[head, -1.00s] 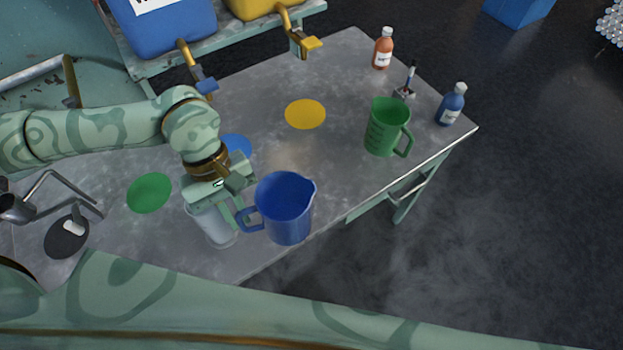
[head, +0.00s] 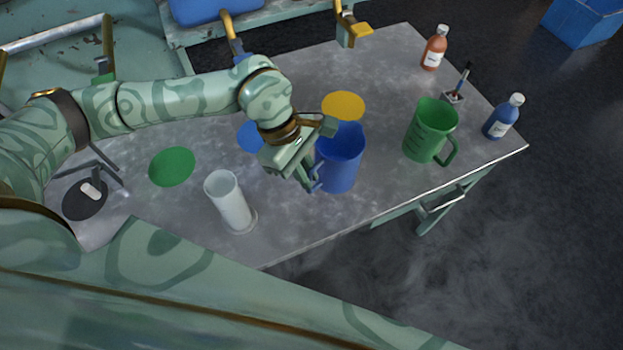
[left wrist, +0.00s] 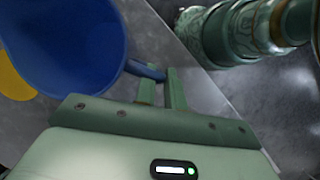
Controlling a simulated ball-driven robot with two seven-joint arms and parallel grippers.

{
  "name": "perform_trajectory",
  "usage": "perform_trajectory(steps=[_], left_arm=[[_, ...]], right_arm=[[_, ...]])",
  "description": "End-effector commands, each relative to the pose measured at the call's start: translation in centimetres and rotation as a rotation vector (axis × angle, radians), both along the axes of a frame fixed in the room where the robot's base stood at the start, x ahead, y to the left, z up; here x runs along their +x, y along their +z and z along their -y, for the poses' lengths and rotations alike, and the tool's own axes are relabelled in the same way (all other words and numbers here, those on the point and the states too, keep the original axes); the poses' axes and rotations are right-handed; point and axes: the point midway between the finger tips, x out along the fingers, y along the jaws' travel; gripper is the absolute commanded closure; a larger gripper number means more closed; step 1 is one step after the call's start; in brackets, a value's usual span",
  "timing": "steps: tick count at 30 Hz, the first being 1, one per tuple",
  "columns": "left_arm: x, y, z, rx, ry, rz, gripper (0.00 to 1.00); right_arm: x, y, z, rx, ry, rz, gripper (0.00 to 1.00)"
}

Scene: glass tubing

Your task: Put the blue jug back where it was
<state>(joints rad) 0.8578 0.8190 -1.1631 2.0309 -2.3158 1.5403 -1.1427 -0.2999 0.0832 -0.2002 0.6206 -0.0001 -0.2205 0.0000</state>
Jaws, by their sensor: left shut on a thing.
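The blue jug (head: 341,166) is in the middle of the head view, just in front of the yellow disc (head: 343,104). My left gripper (head: 310,180) is at its left side, shut on its handle. In the left wrist view the jug (left wrist: 68,45) fills the upper left, and the fingers (left wrist: 174,92) close on the end of its handle (left wrist: 145,70). I cannot tell whether its base touches the table. A blue disc (head: 248,137) on the table is partly hidden behind my left gripper. My right gripper is not in view.
A clear cylinder (head: 231,204) stands left of the jug. A green disc (head: 171,167) lies further left. A green jug (head: 430,132), an orange bottle (head: 434,50) and a blue bottle (head: 502,119) stand on the right. The table's front edge (head: 400,202) is near.

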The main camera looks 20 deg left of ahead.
Motion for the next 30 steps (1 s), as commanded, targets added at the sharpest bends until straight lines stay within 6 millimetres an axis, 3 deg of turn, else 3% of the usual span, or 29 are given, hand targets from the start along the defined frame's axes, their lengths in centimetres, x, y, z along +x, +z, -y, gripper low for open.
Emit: perform_trajectory(steps=[7, 12, 22, 23, 24, 30], left_arm=[[1.3, -1.9, 0.5, -0.001, 0.001, -0.001, 1.0], [1.1, -4.5, 0.4, -0.001, 0.0, -0.002, 1.0], [1.2, -4.8, 0.4, 0.0, 0.0, 0.0, 1.0], [1.1, -4.7, 0.4, 0.0, 0.0, -0.001, 0.81], [1.1, -4.7, 0.4, 0.0, 0.0, -0.001, 0.69], [1.2, -4.7, 0.4, 0.0, 0.0, 0.0, 0.67]], right_arm=[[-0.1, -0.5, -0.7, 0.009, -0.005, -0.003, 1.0], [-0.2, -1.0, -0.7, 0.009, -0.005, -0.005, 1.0], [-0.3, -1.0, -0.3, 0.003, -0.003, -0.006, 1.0], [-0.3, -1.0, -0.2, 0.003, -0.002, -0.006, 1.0], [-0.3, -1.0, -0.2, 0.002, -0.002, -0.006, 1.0], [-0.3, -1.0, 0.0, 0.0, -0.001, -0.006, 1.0]])
